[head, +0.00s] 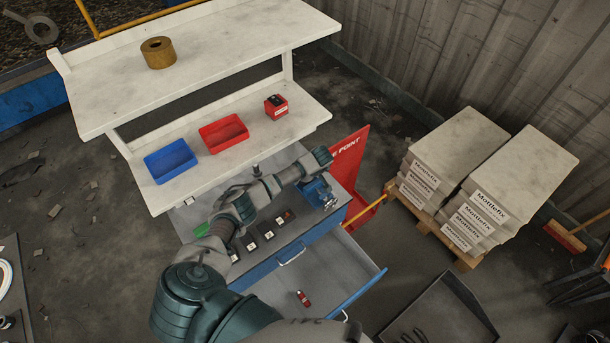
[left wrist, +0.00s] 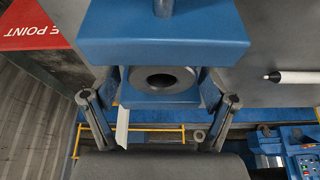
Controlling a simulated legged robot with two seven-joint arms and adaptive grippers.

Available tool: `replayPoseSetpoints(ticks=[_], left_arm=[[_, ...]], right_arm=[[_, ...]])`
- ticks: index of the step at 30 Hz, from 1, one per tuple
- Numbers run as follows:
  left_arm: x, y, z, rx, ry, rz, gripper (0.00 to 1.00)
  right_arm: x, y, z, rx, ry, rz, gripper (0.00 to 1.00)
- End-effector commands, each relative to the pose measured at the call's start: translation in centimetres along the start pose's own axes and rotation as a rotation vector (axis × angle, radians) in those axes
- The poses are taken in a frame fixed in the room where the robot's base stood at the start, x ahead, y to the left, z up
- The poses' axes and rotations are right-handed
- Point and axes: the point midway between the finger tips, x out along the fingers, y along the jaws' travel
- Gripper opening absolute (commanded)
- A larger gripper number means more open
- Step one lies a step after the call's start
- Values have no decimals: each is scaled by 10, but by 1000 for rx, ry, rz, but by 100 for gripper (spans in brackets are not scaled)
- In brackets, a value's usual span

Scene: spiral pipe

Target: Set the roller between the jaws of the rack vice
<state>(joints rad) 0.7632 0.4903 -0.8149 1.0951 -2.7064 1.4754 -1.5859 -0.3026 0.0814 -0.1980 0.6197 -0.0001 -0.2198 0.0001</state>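The blue rack vice (head: 318,192) stands at the right end of the workbench. In the left wrist view its blue blocks (left wrist: 162,50) fill the upper middle. A grey ring with a dark bore (left wrist: 163,80) sits between the blocks; I cannot tell whether it is the roller or part of the vice. My left gripper (left wrist: 158,92) is open, its two fingers apart on either side of the lower blue block. In the head view the gripper's fingers are hidden behind my wrist. A brass-coloured hollow cylinder (head: 158,53) stands on the top shelf. My right gripper is out of view.
A blue bin (head: 171,161), a red bin (head: 224,133) and a red box (head: 276,105) stand on the lower shelf. An open drawer (head: 330,275) juts out below the bench, with a small red item (head: 304,299) inside. A red sign board (head: 350,160) stands behind the vice.

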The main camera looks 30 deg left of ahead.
Motion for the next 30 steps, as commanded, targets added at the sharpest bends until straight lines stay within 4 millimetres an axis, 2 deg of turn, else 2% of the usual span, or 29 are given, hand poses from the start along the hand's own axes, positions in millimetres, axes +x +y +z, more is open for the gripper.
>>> replayPoseSetpoints(ticks=[7,21,25,30], left_arm=[[-9,0,-2,0,0,2,85],[-104,0,-2,1,1,3,85],[-117,0,-2,0,0,1,85],[-122,-1,-2,-1,0,0,85]], right_arm=[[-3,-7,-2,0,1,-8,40],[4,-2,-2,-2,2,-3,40],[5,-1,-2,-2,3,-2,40],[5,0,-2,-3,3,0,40]])
